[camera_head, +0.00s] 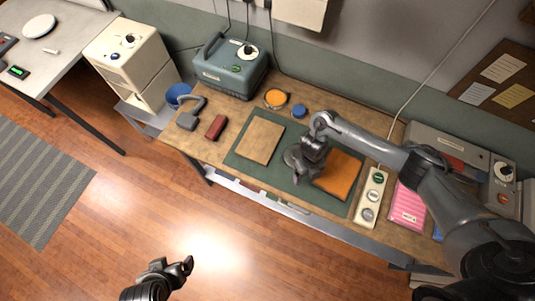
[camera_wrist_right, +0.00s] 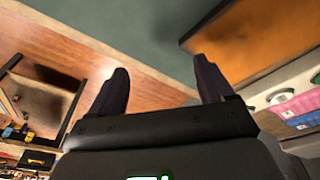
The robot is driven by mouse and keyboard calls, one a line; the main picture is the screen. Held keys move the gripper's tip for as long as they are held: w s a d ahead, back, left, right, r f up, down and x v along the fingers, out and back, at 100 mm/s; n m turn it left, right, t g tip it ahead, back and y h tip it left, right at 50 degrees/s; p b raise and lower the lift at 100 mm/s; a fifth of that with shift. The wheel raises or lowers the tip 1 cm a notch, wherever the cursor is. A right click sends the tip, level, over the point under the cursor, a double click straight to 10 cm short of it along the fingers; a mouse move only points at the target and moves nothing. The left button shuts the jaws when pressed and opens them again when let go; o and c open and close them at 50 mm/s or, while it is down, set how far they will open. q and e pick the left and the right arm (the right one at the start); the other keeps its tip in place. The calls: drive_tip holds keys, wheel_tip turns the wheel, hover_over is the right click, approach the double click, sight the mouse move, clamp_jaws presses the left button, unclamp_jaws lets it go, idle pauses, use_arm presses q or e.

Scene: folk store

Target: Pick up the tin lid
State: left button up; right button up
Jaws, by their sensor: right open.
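A round grey disc, seemingly the tin lid (camera_head: 291,157), lies on the dark green mat (camera_head: 241,162) in the head view. My right gripper (camera_head: 302,172) is over the mat beside the disc and covers part of it. In the right wrist view its two fingers (camera_wrist_right: 162,85) are apart with nothing between them, and the disc does not show. The height of the fingers above the mat is hard to judge. My left gripper (camera_head: 178,270) hangs low over the floor, away from the bench; its opening is unclear.
A brown board (camera_head: 260,141) and an orange-brown sheet (camera_head: 339,174) lie on the mat. An open tin with orange contents (camera_head: 276,98) and a blue round piece (camera_head: 299,111) stand behind. A switch strip (camera_head: 371,196) and pink pack (camera_head: 408,207) are at the right.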

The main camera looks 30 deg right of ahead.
drive_tip(key=w+d+r+t+b, duration=0.1)
drive_tip(key=w+d+r, duration=0.15)
drive_tip(key=w, duration=0.25)
drive_tip(key=w+d+r+t+b, duration=0.1)
drive_tip(key=w+r, duration=0.2)
drive_tip(key=w, duration=0.2)
drive_tip(key=b, duration=0.3)
hover_over(298, 154)
drive_tip(key=shift+h, duration=0.4)
drive_tip(key=f, duration=0.5)
drive_tip(key=shift+s+d, duration=0.1)
drive_tip(key=shift+d, duration=0.15)
drive_tip(key=f+b, duration=0.2)
drive_tip(key=f, duration=0.1)
drive_tip(key=shift+w+a+f, duration=0.15)
drive_tip(key=shift+w+a, duration=0.05)
drive_tip(key=shift+a, duration=0.15)
drive_tip(key=shift+f+b, duration=0.3)
drive_tip(key=shift+f, duration=0.75)
drive_tip(key=c, duration=1.1)
